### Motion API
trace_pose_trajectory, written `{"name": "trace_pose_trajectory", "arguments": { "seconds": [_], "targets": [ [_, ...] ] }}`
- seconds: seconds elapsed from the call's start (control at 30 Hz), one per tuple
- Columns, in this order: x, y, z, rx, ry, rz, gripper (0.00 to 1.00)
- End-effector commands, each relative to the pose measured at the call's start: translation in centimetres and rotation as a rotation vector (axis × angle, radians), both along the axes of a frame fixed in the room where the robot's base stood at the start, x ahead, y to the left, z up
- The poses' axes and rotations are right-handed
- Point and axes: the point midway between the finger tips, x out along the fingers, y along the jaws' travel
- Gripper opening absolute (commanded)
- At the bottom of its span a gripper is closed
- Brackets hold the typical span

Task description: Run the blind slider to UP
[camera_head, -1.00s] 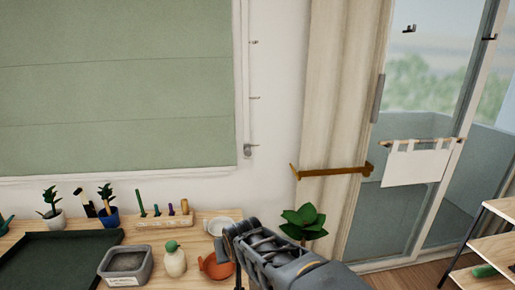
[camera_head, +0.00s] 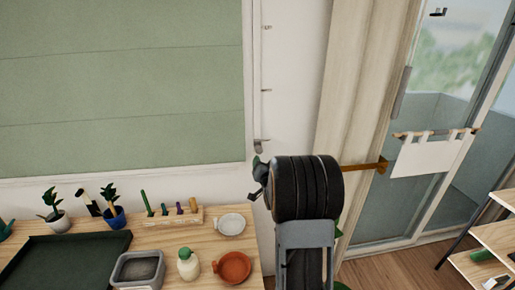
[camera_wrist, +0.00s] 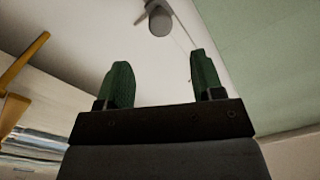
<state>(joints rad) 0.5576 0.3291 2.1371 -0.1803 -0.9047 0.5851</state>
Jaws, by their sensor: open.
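The blind slider is a small grey knob (camera_head: 261,142) at the low end of a thin vertical rail (camera_head: 257,75) on the wall. The rail runs beside the lowered green blind (camera_head: 120,85). My gripper (camera_head: 258,178) is just below the knob in the head view, partly hidden by my wrist. In the wrist view the gripper (camera_wrist: 162,75) is open, with its two green fingertips apart and nothing between them. The grey knob (camera_wrist: 160,23) shows beyond the fingertips, roughly in line with the gap and apart from them.
A curtain (camera_head: 350,100) with a brown tieback (camera_head: 362,168) hangs at right.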

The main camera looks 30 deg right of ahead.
Motion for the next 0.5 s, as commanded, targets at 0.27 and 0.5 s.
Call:
{"name": "trace_pose_trajectory", "arguments": {
  "seconds": [0.27,0.5],
  "targets": [
    [5.1,-2.2,0.3,0.001,0.002,0.001,0.61],
    [8.2,-3.4,0.2,0.0,0.003,0.003,0.61]
  ]
}}
